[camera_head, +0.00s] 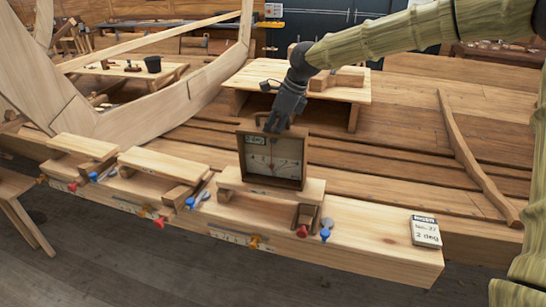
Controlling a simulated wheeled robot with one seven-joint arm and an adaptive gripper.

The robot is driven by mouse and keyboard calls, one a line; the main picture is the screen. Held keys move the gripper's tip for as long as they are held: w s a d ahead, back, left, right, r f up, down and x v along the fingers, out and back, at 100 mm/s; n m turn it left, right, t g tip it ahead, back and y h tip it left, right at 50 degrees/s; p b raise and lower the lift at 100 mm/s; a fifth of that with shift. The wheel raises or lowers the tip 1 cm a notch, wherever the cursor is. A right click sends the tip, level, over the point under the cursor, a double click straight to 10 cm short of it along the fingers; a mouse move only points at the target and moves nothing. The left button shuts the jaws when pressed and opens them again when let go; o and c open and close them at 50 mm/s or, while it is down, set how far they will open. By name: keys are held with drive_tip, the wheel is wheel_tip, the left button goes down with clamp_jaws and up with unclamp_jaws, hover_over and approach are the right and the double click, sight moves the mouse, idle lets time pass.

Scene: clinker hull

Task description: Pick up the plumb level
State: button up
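The plumb level (288,168) appears to be the dark wooden framed box with a pale dial face and a small label at its upper left. It stands upright on, or just above, a short raised board (292,191) on the front beam; I cannot tell whether they touch. My gripper (277,128) points down at the top edge of the box, its fingers dark and close together there. Whether the fingers are shut on the box's top edge is too small to tell.
The long front beam (390,252) carries other raised boards (165,163), red and blue pegs, and a label card reading "2 deg" (425,231) at right. A low wooden table (257,77) stands behind my gripper. A curved timber (470,160) lies on the planking at right.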

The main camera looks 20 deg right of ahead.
clamp_jaws()
idle(0.5)
